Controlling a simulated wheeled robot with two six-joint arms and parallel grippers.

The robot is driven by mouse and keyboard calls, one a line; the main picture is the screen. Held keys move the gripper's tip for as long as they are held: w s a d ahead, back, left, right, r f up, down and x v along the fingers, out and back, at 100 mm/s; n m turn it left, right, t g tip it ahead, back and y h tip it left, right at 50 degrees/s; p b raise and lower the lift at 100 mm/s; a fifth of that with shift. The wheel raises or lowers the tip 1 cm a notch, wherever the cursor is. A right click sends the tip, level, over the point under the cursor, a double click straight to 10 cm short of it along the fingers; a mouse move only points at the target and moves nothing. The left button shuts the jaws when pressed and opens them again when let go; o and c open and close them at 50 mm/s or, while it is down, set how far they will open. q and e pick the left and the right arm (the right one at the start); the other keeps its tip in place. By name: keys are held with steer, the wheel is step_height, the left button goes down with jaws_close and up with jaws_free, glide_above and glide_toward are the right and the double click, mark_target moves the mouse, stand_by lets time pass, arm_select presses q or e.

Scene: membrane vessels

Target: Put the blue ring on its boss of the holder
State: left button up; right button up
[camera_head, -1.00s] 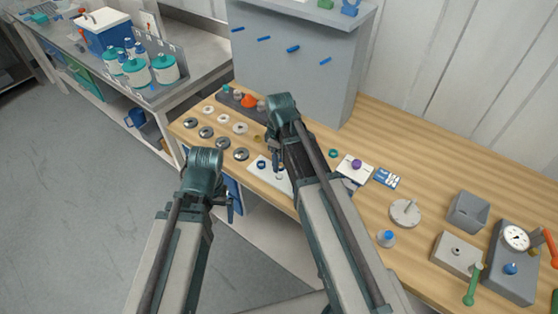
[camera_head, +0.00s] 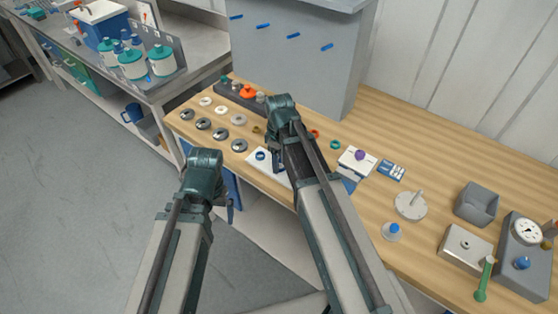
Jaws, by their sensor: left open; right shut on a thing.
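A white plate (camera_head: 257,168), which looks like the holder, lies at the front edge of the wooden bench. A small blue round piece with a pale centre (camera_head: 261,155) is on it; I cannot tell whether it is the ring or a boss. My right gripper (camera_head: 281,169) points down over the right part of the plate and hides much of it. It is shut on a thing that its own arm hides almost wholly. My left gripper (camera_head: 230,208) is open and empty, low in front of the bench, left of and apart from the plate.
Several dark discs (camera_head: 204,124) and pale rings lie left of the plate. A dark rack (camera_head: 239,98) stands behind them. A grey cabinet (camera_head: 298,65) rises at the back. A white block with a purple knob (camera_head: 358,158) and a gauge unit (camera_head: 521,262) are to the right.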

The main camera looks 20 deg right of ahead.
steer(key=shift+f, duration=0.25)
steer(key=o, duration=1.4)
steer(key=shift+r, duration=0.1)
step_height(320, 180, up, 14)
steer(key=p, duration=1.3)
steer(key=shift+p, duration=0.4)
steer(key=shift+f, duration=0.3)
step_height(320, 180, down, 13)
steer(key=b, duration=1.3)
steer(key=shift+r, duration=0.1)
